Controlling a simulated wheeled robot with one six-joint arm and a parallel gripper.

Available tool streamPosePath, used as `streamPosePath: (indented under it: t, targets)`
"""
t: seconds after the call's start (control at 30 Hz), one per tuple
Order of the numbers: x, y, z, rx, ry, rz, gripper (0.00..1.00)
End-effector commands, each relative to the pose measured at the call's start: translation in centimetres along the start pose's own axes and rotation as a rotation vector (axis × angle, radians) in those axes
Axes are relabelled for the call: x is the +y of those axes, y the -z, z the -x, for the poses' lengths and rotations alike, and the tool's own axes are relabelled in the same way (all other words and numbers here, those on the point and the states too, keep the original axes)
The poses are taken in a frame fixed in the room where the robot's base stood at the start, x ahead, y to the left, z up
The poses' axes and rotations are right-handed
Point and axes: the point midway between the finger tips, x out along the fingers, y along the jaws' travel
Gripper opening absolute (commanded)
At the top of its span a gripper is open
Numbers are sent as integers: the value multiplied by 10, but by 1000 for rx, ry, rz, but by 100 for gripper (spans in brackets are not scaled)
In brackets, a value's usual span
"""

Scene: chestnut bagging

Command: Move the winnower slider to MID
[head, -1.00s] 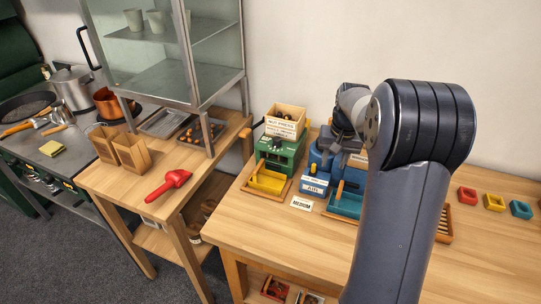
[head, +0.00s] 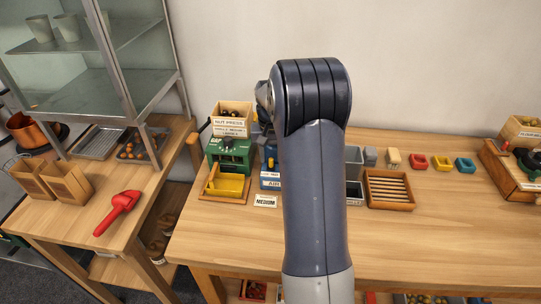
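The blue winnower (head: 268,179) stands on the wooden workbench, right of a green machine. Only its left edge shows, with part of a white label reading AIR. A small yellow knob shows at its top left; I cannot tell the slider's setting. My arm covers the rest of the winnower. My gripper is hidden behind my own arm, so its fingers and its contact with the slider cannot be seen.
The green nut machine (head: 229,153) has a yellow tray (head: 229,187) in front. A MEDIUM card (head: 265,201) lies nearby. A slatted wooden tray (head: 389,204) and small coloured blocks are right of my arm. The bench's front right is clear.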

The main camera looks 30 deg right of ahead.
Motion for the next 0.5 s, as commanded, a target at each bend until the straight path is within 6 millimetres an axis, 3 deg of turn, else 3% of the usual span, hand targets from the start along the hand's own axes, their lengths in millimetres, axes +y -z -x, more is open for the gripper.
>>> streamPosePath:
  t: [0.4,0.5]
  targets:
    - [0,0,-10,1,0,0,36]
    - [0,0,-10,0,0,0,28]
